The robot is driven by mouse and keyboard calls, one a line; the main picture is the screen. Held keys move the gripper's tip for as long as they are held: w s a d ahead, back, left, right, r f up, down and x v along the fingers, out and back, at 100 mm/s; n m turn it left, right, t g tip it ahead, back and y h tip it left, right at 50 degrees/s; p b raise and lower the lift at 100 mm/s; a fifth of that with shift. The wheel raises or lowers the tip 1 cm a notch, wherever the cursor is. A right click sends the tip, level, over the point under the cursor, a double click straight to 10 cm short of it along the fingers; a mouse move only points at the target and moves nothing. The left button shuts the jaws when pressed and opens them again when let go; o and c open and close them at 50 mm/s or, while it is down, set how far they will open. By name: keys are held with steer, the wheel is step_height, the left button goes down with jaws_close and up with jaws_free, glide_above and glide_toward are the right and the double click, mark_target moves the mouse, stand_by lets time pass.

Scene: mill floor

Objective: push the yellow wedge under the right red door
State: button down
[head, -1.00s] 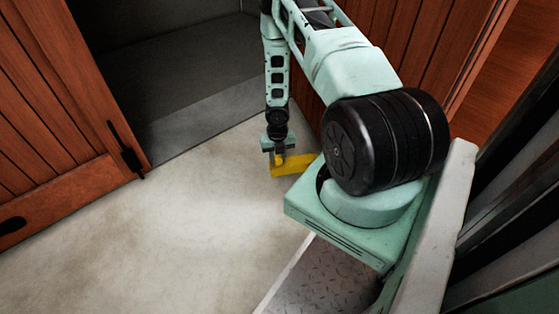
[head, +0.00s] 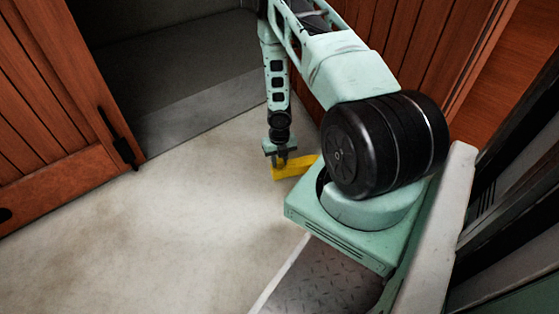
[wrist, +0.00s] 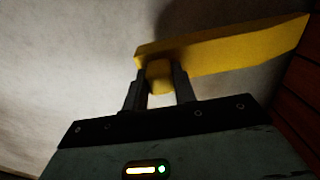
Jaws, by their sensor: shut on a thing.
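The yellow wedge (head: 293,168) is low over or on the pale floor in the head view, partly hidden by my arm's base. My gripper (head: 281,163) points down and is shut on it. In the wrist view my gripper (wrist: 160,85) has its two fingers around a yellow knob on the wedge (wrist: 225,50). The wedge's thin end points right, close to red boards (wrist: 302,95). The right red door (head: 395,40) stands behind my arm in the head view. Its lower edge is mostly hidden by my arm. I cannot tell whether the wedge touches it.
The left red door (head: 55,110) stands open at the left with a black bolt (head: 122,140) near its edge. A dark grey opening (head: 190,75) lies between the doors. The pale floor (head: 150,220) at front left is clear.

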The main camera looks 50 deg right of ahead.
mark_target(298, 162)
steer(key=shift+f+b, duration=2.6)
steer(key=shift+f, duration=0.2)
steer(key=shift+s+d+r+p, duration=0.35)
steer(key=shift+s+d+p, duration=0.25)
steer(key=shift+d+p, duration=0.2)
steer(key=shift+s+d+f+p, duration=0.1)
steer(key=shift+s+d+p, duration=0.25)
steer(key=shift+s+d, duration=0.3)
steer(key=shift+s+d+p, duration=0.35)
steer(key=shift+s+d, duration=0.05)
steer(key=shift+d, duration=0.4)
steer(key=shift+f, duration=0.15)
steer(key=shift+s+d+p, duration=0.65)
steer(key=shift+d+p, duration=0.05)
steer(key=shift+p, duration=0.05)
steer(key=c, duration=1.1)
jaws_free()
steer(key=shift+o, duration=0.2)
